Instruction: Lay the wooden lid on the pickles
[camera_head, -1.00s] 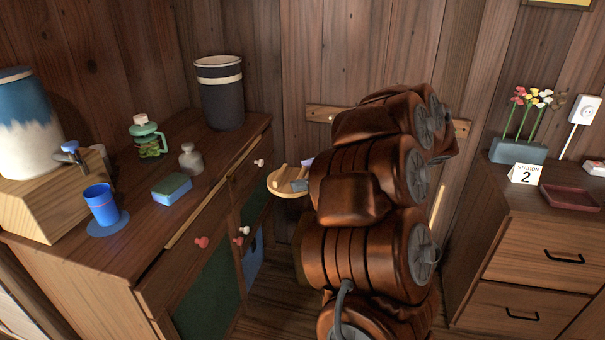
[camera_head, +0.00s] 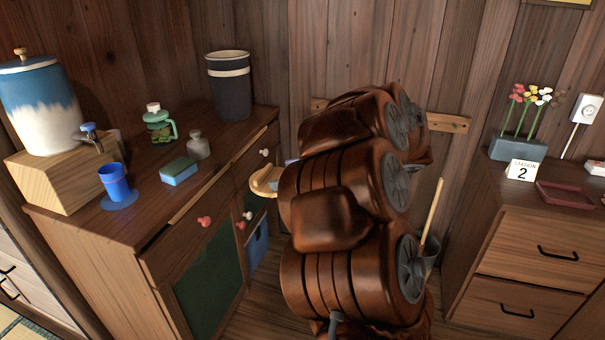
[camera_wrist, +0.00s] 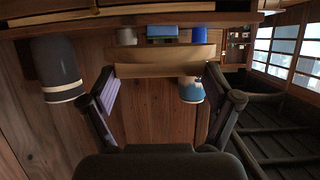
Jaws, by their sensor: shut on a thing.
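My gripper (camera_wrist: 160,84) is shut on the pale wooden lid (camera_wrist: 165,69), which shows nearly edge-on between its two purple-padded fingers. In the head view the lid (camera_head: 263,183) is a small round piece near the counter's right front edge, partly hidden by my brown arm. My fingers are mostly hidden there. A clear jar with green contents (camera_head: 160,130) and a teal handle stands on the counter; I cannot tell whether these are the pickles. A dark tub with a pale band (camera_head: 230,90) stands at the counter's back right; its inside is not visible.
The wooden counter (camera_head: 150,222) also holds a blue cup (camera_head: 115,183), a sponge (camera_head: 179,170), a grey bottle (camera_head: 198,146) and a blue-white dispenser (camera_head: 45,105). Red and white knobs stick out from its front. A drawer cabinet (camera_head: 535,240) stands at right.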

